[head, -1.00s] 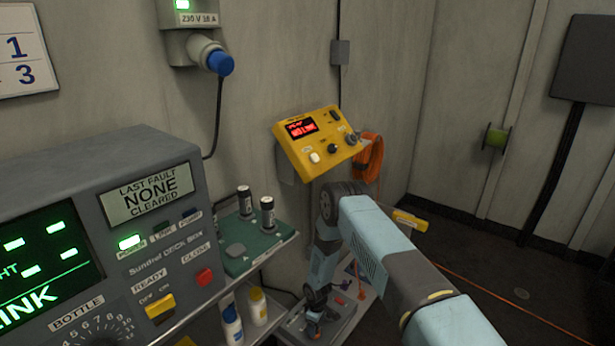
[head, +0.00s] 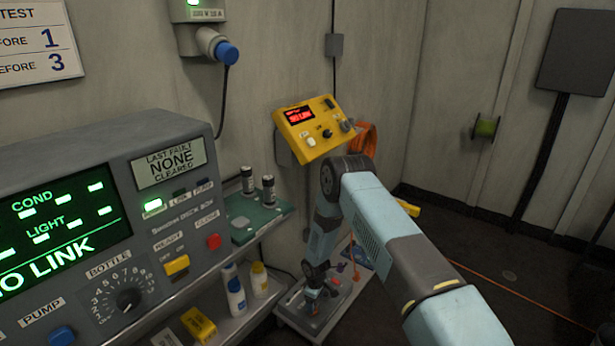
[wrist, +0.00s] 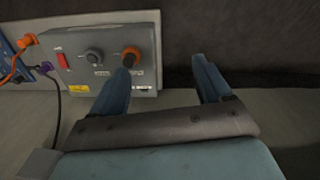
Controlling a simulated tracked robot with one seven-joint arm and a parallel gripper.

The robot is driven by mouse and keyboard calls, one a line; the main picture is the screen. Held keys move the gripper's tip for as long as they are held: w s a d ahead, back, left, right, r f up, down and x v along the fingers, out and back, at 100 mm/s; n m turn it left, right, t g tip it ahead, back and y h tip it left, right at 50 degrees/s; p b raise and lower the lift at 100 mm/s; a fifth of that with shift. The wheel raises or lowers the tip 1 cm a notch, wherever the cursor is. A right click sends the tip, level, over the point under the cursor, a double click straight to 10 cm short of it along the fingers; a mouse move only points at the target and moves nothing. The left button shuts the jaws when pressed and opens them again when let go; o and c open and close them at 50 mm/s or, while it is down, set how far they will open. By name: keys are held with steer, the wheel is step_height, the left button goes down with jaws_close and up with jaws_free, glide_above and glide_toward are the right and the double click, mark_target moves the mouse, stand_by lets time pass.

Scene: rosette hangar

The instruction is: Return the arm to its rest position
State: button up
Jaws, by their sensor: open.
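My arm reaches forward on the right in the head view, then bends down to the low shelf. My gripper (wrist: 165,82) is open in the wrist view, with its two blue fingers apart and nothing seen between them. In the head view the gripper end is small and low by the shelf, too small to make out. A grey control box (wrist: 100,58) with a red switch, a black knob and an orange-ringed connector lies beyond the left finger. I cannot tell whether that finger touches it.
A large grey console (head: 110,225) stands at the left. A shelf with a green mat (head: 250,215) holds two dark cylinders. A yellow panel (head: 318,128) hangs on the wall beside an orange cable coil (head: 367,138). An orange line (head: 520,295) crosses the open dark floor at the right.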

steer(key=w+d+r+m+t, duration=0.1)
steer(key=w+d+r, duration=0.2)
steer(key=r, duration=1.1)
steer(key=w+d+r+m, duration=0.2)
steer(key=w+r, duration=0.1)
steer(key=r, duration=1.2)
steer(key=s+d+r+m+t, duration=0.1)
steer(key=s+d+r, duration=0.1)
steer(key=r, duration=0.6)
steer(key=s+d+r+m, duration=0.1)
steer(key=s+d+r, duration=0.15)
steer(key=r, duration=0.45)
steer(key=s+d+r+m+t, duration=0.1)
steer(key=s+d+r, duration=0.1)
steer(key=r, duration=0.6)
steer(key=s+d+r+m, duration=0.2)
steer(key=s+d+r, duration=0.1)
steer(key=s+r, duration=0.5)
steer(key=s+d+r+m, duration=0.1)
steer(key=s+d+r, duration=0.2)
steer(key=s+r, duration=0.6)
steer(key=s+d+r+m+t, duration=0.1)
steer(key=s+r, duration=0.1)
steer(key=s, duration=0.8)
steer(key=s+d+r+m+t, duration=0.1)
steer(key=s+r+m, duration=0.1)
steer(key=s, duration=0.8)
steer(key=shift+s+d, duration=0.2)
steer(key=shift+d, duration=0.2)
steer(key=shift+c, duration=0.3)
